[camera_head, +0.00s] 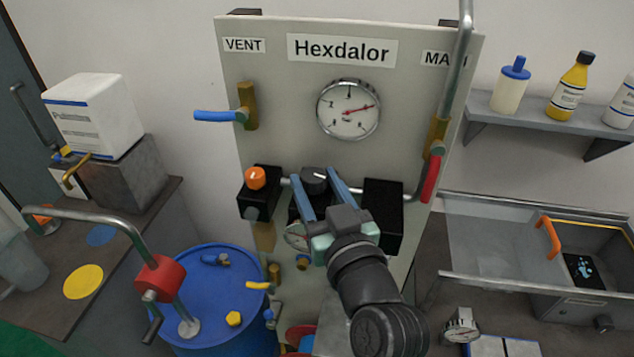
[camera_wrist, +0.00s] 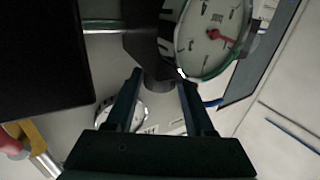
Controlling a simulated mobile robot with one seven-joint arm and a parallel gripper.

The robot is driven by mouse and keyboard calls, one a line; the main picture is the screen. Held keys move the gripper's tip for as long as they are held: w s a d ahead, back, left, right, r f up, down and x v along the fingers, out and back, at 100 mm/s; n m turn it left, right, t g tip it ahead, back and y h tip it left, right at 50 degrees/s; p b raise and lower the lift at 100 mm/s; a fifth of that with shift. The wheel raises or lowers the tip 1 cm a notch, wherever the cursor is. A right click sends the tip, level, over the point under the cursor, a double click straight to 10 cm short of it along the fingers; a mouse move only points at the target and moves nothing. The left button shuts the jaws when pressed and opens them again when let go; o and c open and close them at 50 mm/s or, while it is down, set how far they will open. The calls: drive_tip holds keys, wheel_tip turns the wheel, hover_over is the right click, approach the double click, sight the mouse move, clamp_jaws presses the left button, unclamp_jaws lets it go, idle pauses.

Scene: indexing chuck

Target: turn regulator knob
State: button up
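A black round knob (camera_head: 314,181) with a white mark sits on the regulator in the middle of the grey panel (camera_head: 285,130). My gripper (camera_head: 315,175) reaches toward it from below right, its two blue fingers spread with the knob between their tips. In the wrist view, the dark knob (camera_wrist: 159,77) shows between the fingertips (camera_wrist: 162,78), with gaps on both sides. The gripper is open; I see no clear contact. The large pressure gauge (camera_head: 348,109) has a red needle pointing right. A smaller gauge (camera_head: 297,237) below is partly hidden by my gripper.
Black boxes flank the knob; the left one carries an orange knob (camera_head: 255,178). A blue-handled vent valve (camera_head: 218,116) and a red-handled valve (camera_head: 431,178) are on the panel. A blue drum (camera_head: 208,292) stands below left.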

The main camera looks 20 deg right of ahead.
clamp_jaws()
drive_tip(key=shift+d+f+b, duration=0.15)
drive_tip(key=shift+b, duration=0.45)
drive_tip(key=n+y+b, duration=0.1)
drive_tip(key=y+b, duration=0.1)
drive_tip(key=shift+d+f+b, duration=0.1)
drive_tip(key=shift+f+b, duration=0.05)
drive_tip(key=shift+b, duration=0.15)
drive_tip(key=n+y+b, duration=0.2)
drive_tip(key=y+b, duration=0.1)
drive_tip(key=shift+d, duration=0.15)
drive_tip(key=shift+r+n+g+y+b, duration=0.25)
drive_tip(key=shift+n+g+y+b, duration=0.1)
drive_tip(key=shift+n+y, duration=0.2)
drive_tip(key=o, duration=0.5)
unclamp_jaws()
